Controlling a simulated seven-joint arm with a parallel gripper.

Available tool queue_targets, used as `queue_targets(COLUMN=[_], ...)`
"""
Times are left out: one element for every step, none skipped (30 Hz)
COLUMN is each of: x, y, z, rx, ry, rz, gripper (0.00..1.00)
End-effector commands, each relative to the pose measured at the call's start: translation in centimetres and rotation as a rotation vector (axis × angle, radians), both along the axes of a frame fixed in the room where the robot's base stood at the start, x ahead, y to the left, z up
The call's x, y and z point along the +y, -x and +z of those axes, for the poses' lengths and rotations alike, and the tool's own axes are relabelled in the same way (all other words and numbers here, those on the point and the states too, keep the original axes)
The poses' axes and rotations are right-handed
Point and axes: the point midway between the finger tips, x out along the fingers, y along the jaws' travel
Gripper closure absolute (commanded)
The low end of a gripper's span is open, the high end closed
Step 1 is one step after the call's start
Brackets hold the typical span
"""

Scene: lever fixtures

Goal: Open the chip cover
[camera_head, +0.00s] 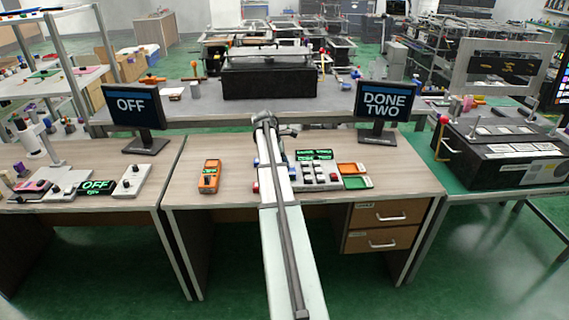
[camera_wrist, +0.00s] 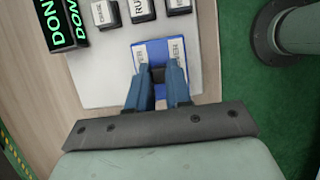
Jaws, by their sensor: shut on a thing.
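In the wrist view my gripper (camera_wrist: 159,72) reaches over a blue square part (camera_wrist: 160,51) with white label strips on both sides, which looks like the chip cover. The blue fingers are shut on a small dark piece at its middle, probably its handle. The lower side of the blue part is hidden by the fingers. It sits on a pale control panel (camera_wrist: 100,78), which also shows on the middle desk in the head view (camera_head: 334,183). In the head view my own arm hides the gripper and the blue part.
Keys (camera_wrist: 142,9) lie along the panel, beside a green-lit display (camera_wrist: 66,22). On the desk are an orange handheld device (camera_head: 209,177) and orange and green trays (camera_head: 357,183). Screens read OFF (camera_head: 131,105) and DONE TWO (camera_head: 386,104). A black machine (camera_head: 500,150) stands right.

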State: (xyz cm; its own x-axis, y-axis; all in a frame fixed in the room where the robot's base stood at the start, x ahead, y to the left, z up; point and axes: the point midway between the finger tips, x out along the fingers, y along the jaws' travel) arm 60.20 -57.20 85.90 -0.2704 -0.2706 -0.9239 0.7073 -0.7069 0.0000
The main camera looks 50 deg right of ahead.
Motion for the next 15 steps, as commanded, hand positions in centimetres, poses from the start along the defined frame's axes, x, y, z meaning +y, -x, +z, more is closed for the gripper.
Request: queue_targets(x=[0.0,0.0,0.0,0.0,0.0,0.0,0.0,0.0,0.0,0.0,-0.1,-0.2,-0.4,-0.6,-1.0], y=[0.0,0.0,0.0,0.0,0.0,0.0,0.0,0.0,0.0,0.0,-0.1,-0.3,-0.4,-0.7,-1.1], z=[0.0,0.0,0.0,0.0,0.0,0.0,0.0,0.0,0.0,0.0,0.0,0.0,0.0,0.0,0.0], rx=[0.000,0.000,0.000,0.000,0.000,0.000,0.000,0.000,0.000,0.000,0.000,0.000,0.000,0.000,0.000], ry=[0.000,0.000,0.000,0.000,0.000,0.000,0.000,0.000,0.000,0.000,0.000,0.000,0.000,0.000,0.000], rz=[0.000,0.000,0.000,0.000,0.000,0.000,0.000,0.000,0.000,0.000,0.000,0.000,0.000,0.000,0.000], gripper=[1.00,1.00,1.00,1.00,1.00,1.00,1.00,1.00,1.00,1.00,1.00,1.00,1.00,1.00,1.00])
